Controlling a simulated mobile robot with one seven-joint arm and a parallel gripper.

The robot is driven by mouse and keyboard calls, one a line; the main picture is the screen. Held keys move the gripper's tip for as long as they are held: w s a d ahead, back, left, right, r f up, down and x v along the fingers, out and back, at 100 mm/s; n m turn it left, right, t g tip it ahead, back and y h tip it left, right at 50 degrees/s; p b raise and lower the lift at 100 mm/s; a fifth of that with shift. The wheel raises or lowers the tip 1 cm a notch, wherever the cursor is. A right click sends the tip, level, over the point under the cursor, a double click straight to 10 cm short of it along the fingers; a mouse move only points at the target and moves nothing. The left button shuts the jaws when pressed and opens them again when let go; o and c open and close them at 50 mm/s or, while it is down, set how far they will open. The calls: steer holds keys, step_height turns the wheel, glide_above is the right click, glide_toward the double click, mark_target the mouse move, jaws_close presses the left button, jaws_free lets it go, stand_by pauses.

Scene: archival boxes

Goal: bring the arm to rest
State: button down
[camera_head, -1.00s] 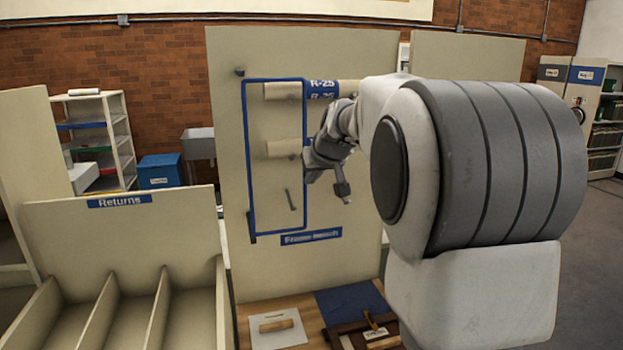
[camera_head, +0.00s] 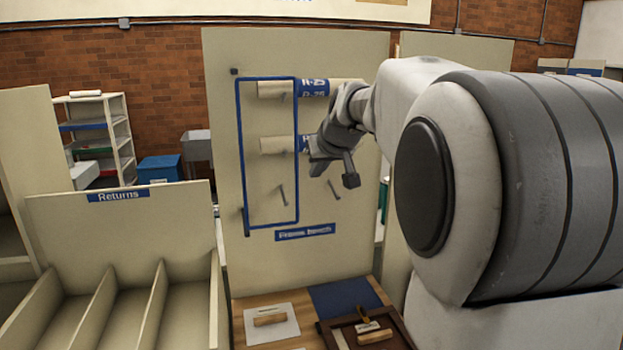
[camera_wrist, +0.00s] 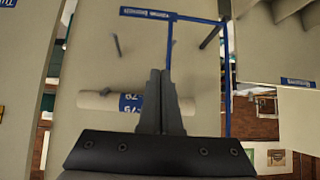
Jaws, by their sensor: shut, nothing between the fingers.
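My gripper (camera_head: 322,167) is in front of the tall cream panel, at the right of the blue frame, in the head view. In the wrist view my gripper (camera_wrist: 162,75) has its two dark fingers together, with nothing between them. The arm stretches from the right side of the head view toward the panel and hides part of it. Two cream rolls with blue labels lie against the panel, an upper roll (camera_head: 275,89) and a lower roll (camera_head: 280,145). A cream roll (camera_wrist: 95,99) also shows behind the fingers in the wrist view.
The blue frame (camera_head: 240,150) stands out on the panel (camera_head: 260,255). Below is a wooden bench (camera_head: 245,330) with a brown tray and a blue mat (camera_head: 345,298). The Returns bin (camera_head: 60,225) with dividers stands at the left. A blue box (camera_head: 160,170) is behind it.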

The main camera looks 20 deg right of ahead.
steer(key=v, duration=0.5)
steer(key=s+a+f+g+y, duration=0.15)
steer(key=s+a+f, duration=0.35)
steer(key=s+a, duration=0.75)
steer(key=s+a+f+n+g, duration=0.1)
steer(key=s+a+f+g, duration=0.1)
steer(key=s+f, duration=0.9)
steer(key=s, duration=0.4)
steer(key=shift+s+f+h, duration=0.2)
steer(key=shift+s+h, duration=0.05)
steer(key=shift+h, duration=0.1)
steer(key=shift+g, duration=0.25)
